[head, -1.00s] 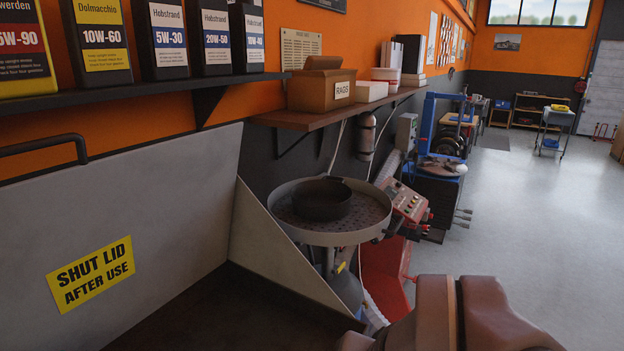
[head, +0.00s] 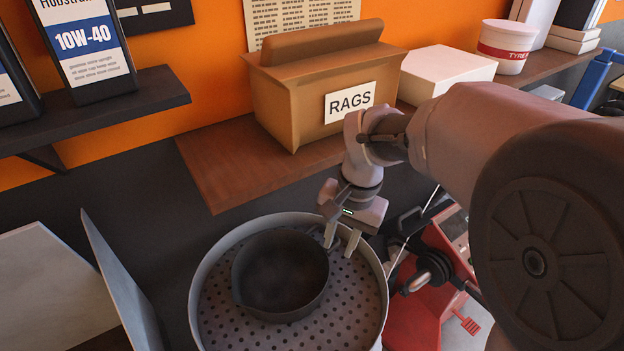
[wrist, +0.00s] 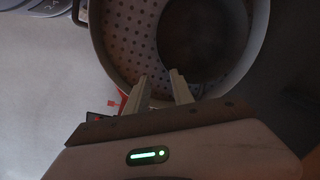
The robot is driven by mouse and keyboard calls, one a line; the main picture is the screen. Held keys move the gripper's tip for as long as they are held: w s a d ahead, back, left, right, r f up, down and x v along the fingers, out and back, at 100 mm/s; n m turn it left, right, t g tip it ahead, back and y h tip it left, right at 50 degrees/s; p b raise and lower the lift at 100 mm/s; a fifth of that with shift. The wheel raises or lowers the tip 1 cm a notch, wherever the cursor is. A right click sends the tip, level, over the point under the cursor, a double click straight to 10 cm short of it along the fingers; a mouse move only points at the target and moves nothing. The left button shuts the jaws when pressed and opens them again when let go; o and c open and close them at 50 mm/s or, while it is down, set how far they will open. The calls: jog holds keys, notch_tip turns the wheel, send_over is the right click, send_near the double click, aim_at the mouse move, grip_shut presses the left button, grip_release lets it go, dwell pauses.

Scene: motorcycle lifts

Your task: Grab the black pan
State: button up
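The black pan (head: 281,275) sits upright and empty on a round, perforated grey tray (head: 208,310) with a raised rim. In the wrist view the pan (wrist: 205,45) is dark, ahead of my fingertips and to the right. My gripper (head: 338,250) is open above the tray, at the right rear side of the pan. One finger overlaps the pan's rim in the head view; I cannot tell whether it touches. In the wrist view the fingers of my gripper (wrist: 159,76) are apart with nothing held between them.
A wooden shelf (head: 225,165) with a rags box (head: 290,105), a white box (head: 440,72) and a tub (head: 506,48) is behind the tray. A red machine (head: 425,295) stands close on the right. A grey panel (head: 120,290) is at the left.

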jog(key=b, duration=0.2)
send_over(322, 285)
jog(key=d, duration=0.1)
notch_tip(322, 285, down, 6)
jog(key=f, duration=0.3)
jog(key=w+f, duration=0.1)
jog(key=f, duration=0.2)
jog(key=shift+w+a+f+b, duration=0.1)
jog(key=shift+f+b, duration=0.1)
jog(key=shift+b, duration=0.15)
jog(key=f, duration=0.3)
jog(key=w+f, duration=0.1)
jog(key=shift+a+f+b, duration=0.3)
jog(key=shift+f+b, duration=0.1)
jog(key=shift+s+r, duration=0.1)
jog(key=shift+s, duration=0.05)
grip_shut()
